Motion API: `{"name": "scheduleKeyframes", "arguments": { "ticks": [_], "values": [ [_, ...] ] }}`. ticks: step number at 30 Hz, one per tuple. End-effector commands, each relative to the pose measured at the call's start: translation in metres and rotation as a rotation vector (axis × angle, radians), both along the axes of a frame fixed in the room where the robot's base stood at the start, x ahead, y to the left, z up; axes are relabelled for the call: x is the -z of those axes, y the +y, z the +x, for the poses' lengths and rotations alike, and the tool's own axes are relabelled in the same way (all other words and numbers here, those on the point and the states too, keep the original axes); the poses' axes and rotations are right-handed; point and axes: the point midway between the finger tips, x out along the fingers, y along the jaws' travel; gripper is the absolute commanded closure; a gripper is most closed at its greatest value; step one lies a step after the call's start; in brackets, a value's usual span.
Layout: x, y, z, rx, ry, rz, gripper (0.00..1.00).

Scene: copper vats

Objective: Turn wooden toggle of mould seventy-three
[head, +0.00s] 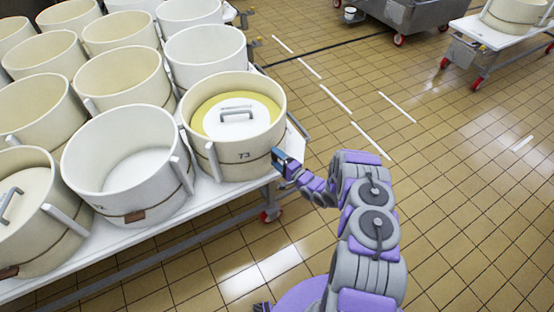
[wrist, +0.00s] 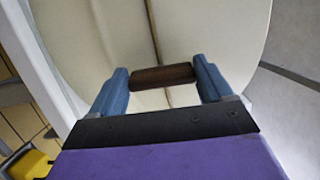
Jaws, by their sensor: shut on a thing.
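Mould seventy-three (head: 236,125) is a round cream mould marked "73", standing at the right corner of the white table. It holds a yellowish content with a white lid and a metal handle (head: 237,115). My gripper (head: 279,157) is at the mould's right lower side. In the wrist view, the brown wooden toggle (wrist: 163,76) lies across between the two blue fingers of my gripper (wrist: 164,80), which are shut on its ends. The toggle sits against the cream mould wall, beside a thin cord. In the head view the toggle is hidden by my gripper.
Mould 72 (head: 128,155), empty, stands just left of mould seventy-three, with several more moulds behind. The white table's edge (head: 215,193) runs below them. Tiled floor (head: 420,200) is open to the right. Wheeled carts (head: 410,20) stand far off at the back.

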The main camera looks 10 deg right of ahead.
Motion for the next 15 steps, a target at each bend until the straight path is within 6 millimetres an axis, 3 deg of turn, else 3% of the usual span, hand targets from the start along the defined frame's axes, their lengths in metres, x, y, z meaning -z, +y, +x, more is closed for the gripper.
{"name": "scheduleKeyframes", "arguments": {
  "ticks": [9, 10, 15],
  "values": [
    [0.0032, -0.0018, -0.0005, 0.005, 0.009, 0.000, 0.51],
    [0.0032, -0.0018, -0.0005, 0.005, 0.009, 0.000, 0.20],
    [0.0019, -0.0014, -0.0009, 0.004, 0.006, 0.001, 0.03]
  ]
}}
